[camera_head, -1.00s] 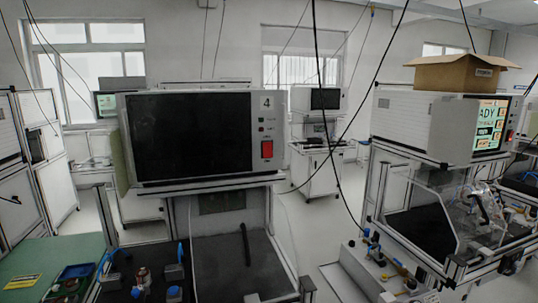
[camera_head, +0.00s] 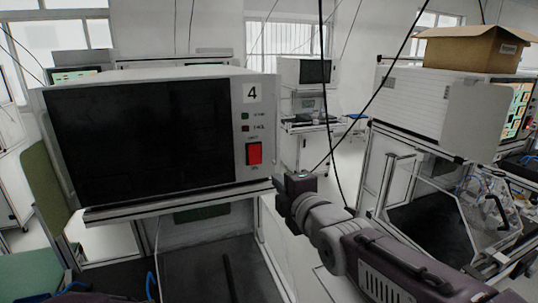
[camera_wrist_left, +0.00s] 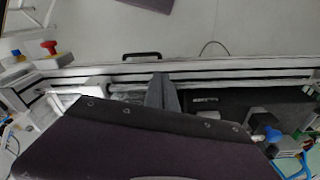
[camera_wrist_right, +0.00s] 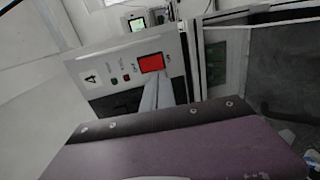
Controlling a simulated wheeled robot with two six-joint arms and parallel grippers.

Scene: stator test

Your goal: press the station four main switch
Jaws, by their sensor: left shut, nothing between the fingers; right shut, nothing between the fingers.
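The station four cabinet (camera_head: 243,115) has a dark screen (camera_head: 140,135) and a "4" label. Its red main switch (camera_head: 254,154) is on the right-hand panel, below two small buttons, and looks unlit. My right gripper (camera_head: 282,184) is shut and empty, to the right of and below the switch, apart from it in the head view. In the right wrist view the shut fingertips (camera_wrist_right: 155,82) point towards the red switch (camera_wrist_right: 151,63) and appear just below it; the gap is hard to judge. My left gripper (camera_wrist_left: 160,80) is shut and empty above the bench equipment in the left wrist view.
A neighbouring cabinet (camera_head: 430,110) with a cardboard box (camera_head: 475,48) on top stands at the right, above a clear enclosure. Dark cables (camera_head: 327,100) hang between the stations. A dark work surface (camera_head: 205,270) lies below the station four cabinet.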

